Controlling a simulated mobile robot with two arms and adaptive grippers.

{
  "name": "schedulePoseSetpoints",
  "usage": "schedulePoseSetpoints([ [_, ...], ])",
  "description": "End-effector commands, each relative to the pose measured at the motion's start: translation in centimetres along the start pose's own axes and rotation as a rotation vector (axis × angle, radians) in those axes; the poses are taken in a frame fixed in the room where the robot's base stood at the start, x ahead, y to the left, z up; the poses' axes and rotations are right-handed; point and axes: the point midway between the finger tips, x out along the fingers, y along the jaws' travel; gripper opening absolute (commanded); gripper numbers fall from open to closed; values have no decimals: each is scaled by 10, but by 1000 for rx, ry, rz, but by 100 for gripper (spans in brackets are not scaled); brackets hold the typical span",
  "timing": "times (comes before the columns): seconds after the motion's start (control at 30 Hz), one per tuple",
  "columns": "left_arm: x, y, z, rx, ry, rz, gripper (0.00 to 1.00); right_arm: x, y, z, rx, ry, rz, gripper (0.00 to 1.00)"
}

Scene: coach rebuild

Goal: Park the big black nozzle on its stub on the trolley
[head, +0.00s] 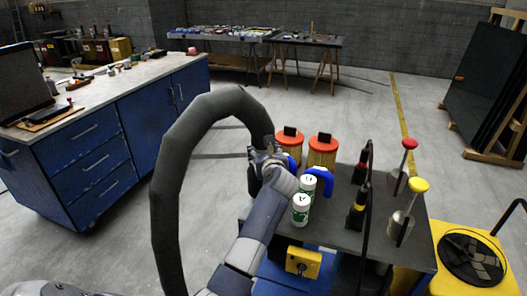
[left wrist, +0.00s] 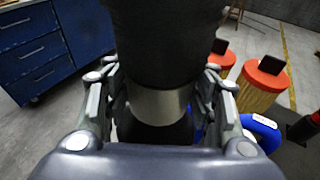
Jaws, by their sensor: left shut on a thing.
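My left gripper (head: 266,160) is shut on the big black nozzle, which shows in the left wrist view as a thick dark tube (left wrist: 165,45) with a silver band between the fingers. Its thick grey hose (head: 168,190) arcs up and over from the lower left to the gripper. The gripper is above the left side of the dark grey trolley top (head: 335,225). In the head view the gripper and arm hide most of the nozzle. I cannot make out the stub; part of the trolley's left side is hidden behind my arm. My right gripper is not in view.
On the trolley stand two red-lidded canisters (head: 322,152), two white-and-green bottles (head: 300,210), black bottles (head: 357,208) and red- and yellow-topped tools (head: 401,222). A yellow unit (head: 470,256) stands at right. A blue workbench (head: 110,135) is at left, with open floor between.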

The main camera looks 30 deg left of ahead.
Motion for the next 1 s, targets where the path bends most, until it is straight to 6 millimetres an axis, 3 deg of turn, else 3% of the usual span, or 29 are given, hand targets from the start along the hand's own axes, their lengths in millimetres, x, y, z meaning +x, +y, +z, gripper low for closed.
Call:
schedulePoseSetpoints([
  [0.27, 0, 0, 4, -2, -8, -1, 18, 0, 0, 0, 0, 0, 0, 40],
  [0.73, 5, -1, -14, -2, -7, -2, 18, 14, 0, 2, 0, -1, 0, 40],
  [1.0, 5, -1, -15, -2, -8, -1, 18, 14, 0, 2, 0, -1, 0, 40],
])
